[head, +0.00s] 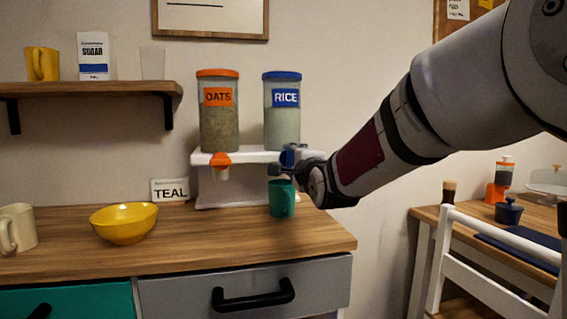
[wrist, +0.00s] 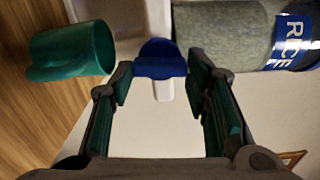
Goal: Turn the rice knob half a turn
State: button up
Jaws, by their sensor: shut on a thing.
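The rice dispenser (head: 282,125) is a clear canister with a blue lid and a blue RICE label, to the right of the oats dispenser. Its blue knob (head: 287,156) sits below the canister, mostly hidden by my gripper (head: 285,169) in the head view. In the wrist view the blue knob (wrist: 160,58) lies between the two fingertips of my gripper (wrist: 160,75), with a pale piece under it. My gripper is shut on the knob. The RICE canister (wrist: 235,35) lies sideways at the right of this rotated view.
A teal mug (head: 282,198) stands below the rice dispenser, close to my gripper, and also shows in the wrist view (wrist: 75,52). The oats dispenser (head: 218,115) has an orange knob.

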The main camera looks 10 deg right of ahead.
jog(key=o, duration=1.2)
jog(key=shift+c, duration=0.2)
jog(key=shift+s, duration=0.1)
jog(key=s, duration=1.1)
jog(key=shift+s, duration=0.4)
